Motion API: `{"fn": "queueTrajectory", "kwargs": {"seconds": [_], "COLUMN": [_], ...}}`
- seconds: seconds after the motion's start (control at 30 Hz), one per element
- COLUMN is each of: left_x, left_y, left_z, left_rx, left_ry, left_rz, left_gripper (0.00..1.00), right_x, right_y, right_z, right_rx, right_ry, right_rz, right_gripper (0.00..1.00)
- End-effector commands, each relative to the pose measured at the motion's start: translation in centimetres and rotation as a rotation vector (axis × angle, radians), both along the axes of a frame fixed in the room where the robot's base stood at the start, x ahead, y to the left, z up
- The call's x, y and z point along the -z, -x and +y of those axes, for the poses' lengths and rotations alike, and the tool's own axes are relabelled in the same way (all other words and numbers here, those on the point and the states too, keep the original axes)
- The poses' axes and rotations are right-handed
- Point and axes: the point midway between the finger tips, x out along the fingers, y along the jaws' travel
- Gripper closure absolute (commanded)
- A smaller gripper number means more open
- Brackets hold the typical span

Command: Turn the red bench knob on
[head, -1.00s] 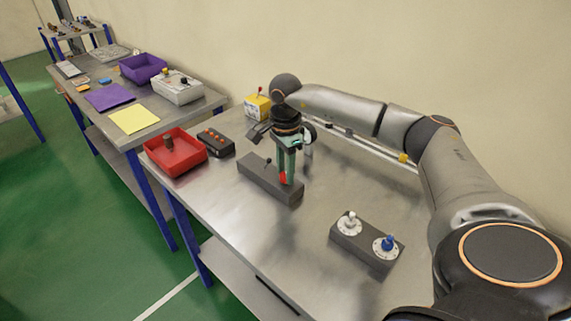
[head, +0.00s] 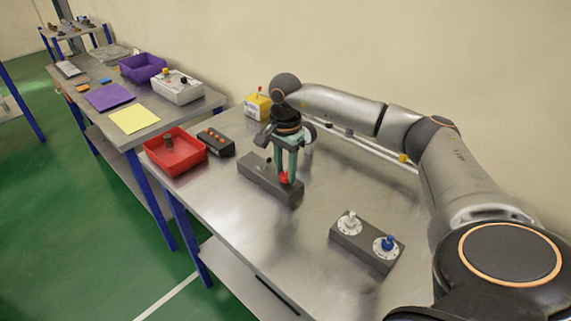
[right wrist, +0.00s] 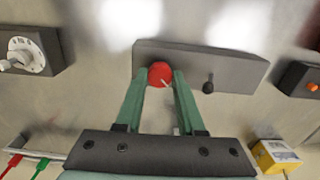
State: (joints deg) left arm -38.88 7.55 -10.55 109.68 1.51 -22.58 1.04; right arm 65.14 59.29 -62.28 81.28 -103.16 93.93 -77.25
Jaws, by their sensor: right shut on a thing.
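The red knob (head: 284,177) sits on the near right end of a dark grey block (head: 254,178) on the bench. My right gripper (head: 286,172) reaches down from above with its green fingers on either side of the knob. In the right wrist view the red knob (right wrist: 161,74) shows between the fingertips (right wrist: 160,78), with a pale line on its face. The gripper is shut on it. A small black lever (right wrist: 209,83) stands on the same block. My left gripper is not in view.
A grey block with a white knob (head: 349,222) and a blue knob (head: 385,243) stands to the right. A red tray (head: 190,165), a dark box with orange buttons (head: 216,142) and a yellow box (head: 257,106) stand behind and left. The front bench surface is clear.

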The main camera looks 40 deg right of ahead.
Motion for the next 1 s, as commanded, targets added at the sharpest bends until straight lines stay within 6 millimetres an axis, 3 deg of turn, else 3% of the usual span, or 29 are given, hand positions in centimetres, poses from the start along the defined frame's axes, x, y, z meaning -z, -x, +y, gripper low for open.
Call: {"fn": "queueTrajectory", "kwargs": {"seconds": [0.07,0.1,0.33,0.67,0.77,1.0], "left_x": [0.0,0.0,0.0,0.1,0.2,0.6], "left_y": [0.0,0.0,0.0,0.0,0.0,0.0], "left_z": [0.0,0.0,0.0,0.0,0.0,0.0], "left_rx": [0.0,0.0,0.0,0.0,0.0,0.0], "left_ry": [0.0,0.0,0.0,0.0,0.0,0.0], "left_rz": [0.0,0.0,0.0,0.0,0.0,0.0], "left_gripper": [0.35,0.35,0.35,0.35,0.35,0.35], "right_x": [-0.2,-0.2,-0.1,-0.5,-1.8,-7.0], "right_y": [-0.1,-0.1,-0.1,-0.1,-0.1,-0.2], "right_z": [0.1,0.1,0.0,0.0,0.0,0.1], "right_rx": [-0.003,-0.003,-0.002,0.0,0.0,-0.001], "right_ry": [-0.001,-0.001,0.0,0.0,0.0,-0.001], "right_rz": [-0.005,-0.005,-0.002,-0.002,-0.005,-0.008], "right_gripper": [1.0,0.58,0.32,0.32,0.32,0.32]}}
